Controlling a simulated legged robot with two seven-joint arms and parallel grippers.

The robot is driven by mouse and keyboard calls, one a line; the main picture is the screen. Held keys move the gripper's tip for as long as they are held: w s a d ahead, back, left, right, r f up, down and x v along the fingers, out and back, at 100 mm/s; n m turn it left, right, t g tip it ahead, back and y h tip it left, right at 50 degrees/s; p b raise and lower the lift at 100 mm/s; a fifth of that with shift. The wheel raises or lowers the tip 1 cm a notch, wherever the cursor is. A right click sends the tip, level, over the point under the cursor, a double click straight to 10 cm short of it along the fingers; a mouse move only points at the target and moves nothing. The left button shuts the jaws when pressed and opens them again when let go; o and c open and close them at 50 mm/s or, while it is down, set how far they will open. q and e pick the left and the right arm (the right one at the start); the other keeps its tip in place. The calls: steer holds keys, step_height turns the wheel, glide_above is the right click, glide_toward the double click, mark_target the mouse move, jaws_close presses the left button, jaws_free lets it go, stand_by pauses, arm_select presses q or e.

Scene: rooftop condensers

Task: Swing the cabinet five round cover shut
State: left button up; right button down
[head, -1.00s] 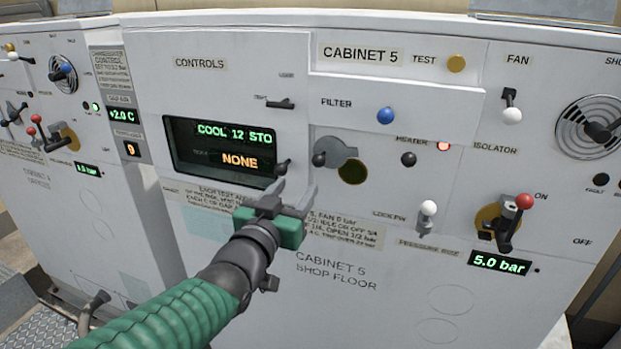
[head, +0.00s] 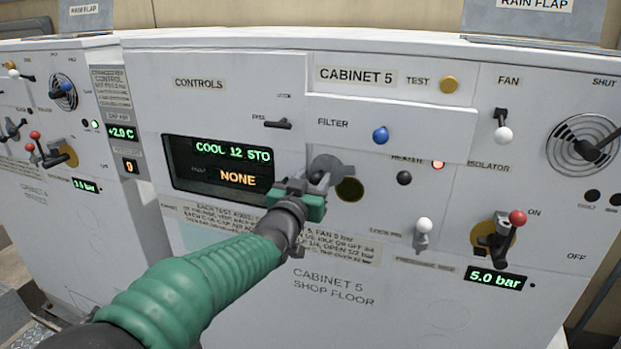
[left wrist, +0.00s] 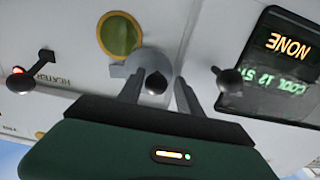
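The grey round cover (head: 332,166) on cabinet five is swung aside, up and left of the round gold-rimmed opening (head: 349,190), which is uncovered. In the left wrist view the cover (left wrist: 150,60) carries a dark knob (left wrist: 154,83), and the opening (left wrist: 120,36) lies beside it. My left gripper (head: 312,182) is at the cover. In the left wrist view its two fingers (left wrist: 158,88) stand apart, one on each side of the knob, with gaps showing. Contact cannot be told. My right gripper is not in view.
The lit display (head: 220,170) and a dark knob beside it (left wrist: 230,80) are close to the gripper. A black heater knob (head: 404,178), a white-tipped lock pin lever (head: 423,232) and a red-tipped isolator lever (head: 505,235) stick out to the right.

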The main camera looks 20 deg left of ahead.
arm_select(q)
steer(key=shift+d, duration=0.4)
jaws_close()
steer(key=shift+a, duration=0.15)
stand_by(0.6)
